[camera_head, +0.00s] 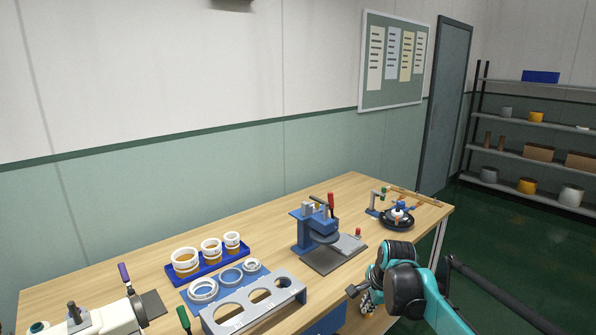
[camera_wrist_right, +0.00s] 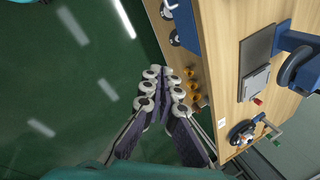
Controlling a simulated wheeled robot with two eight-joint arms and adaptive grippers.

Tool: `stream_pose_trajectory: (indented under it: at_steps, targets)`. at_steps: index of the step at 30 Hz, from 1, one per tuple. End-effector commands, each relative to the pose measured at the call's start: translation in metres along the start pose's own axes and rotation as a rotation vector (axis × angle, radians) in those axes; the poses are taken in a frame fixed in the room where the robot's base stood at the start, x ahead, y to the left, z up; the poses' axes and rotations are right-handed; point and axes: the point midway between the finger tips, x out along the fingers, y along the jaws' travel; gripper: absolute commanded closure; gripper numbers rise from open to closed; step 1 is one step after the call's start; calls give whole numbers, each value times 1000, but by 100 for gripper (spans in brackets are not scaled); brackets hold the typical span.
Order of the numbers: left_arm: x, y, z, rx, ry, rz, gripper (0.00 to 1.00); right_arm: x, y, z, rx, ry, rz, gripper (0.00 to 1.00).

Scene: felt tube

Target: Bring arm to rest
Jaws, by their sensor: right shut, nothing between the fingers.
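My right arm comes in at the lower right of the head view, in teal and black. Its gripper (camera_head: 366,298) is by the front edge of the wooden workbench (camera_head: 400,250), and much of it is hidden behind the wrist. In the right wrist view the gripper fingers (camera_wrist_right: 164,76) are shut together with nothing between them. The floor and the bench edge show behind them. My left gripper is not in view.
The bench holds a blue press (camera_head: 318,232), a round black fixture (camera_head: 397,219), a grey rack with holes (camera_head: 250,308), a blue tray of white-and-amber rings (camera_head: 180,278) and a white machine (camera_head: 105,318). Green floor (camera_wrist_right: 60,90) beside the bench is clear.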

Motion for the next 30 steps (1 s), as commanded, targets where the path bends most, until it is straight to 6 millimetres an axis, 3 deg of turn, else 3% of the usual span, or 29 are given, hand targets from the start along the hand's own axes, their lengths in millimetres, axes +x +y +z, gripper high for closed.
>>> stream_pose_trajectory:
  at_steps: [3,9,13,18,24,30]
  targets:
    - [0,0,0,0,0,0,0,-37,41,12,-246,26,-39,100]
    - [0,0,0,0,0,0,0,-76,115,26,-665,90,-91,100]
    - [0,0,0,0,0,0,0,-86,166,34,-938,142,-115,100]
    - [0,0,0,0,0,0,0,-84,223,40,-1245,214,-130,100]
    - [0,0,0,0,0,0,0,-76,256,42,-1440,265,-130,100]
    - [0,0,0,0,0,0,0,-75,260,42,-1467,272,-130,100]
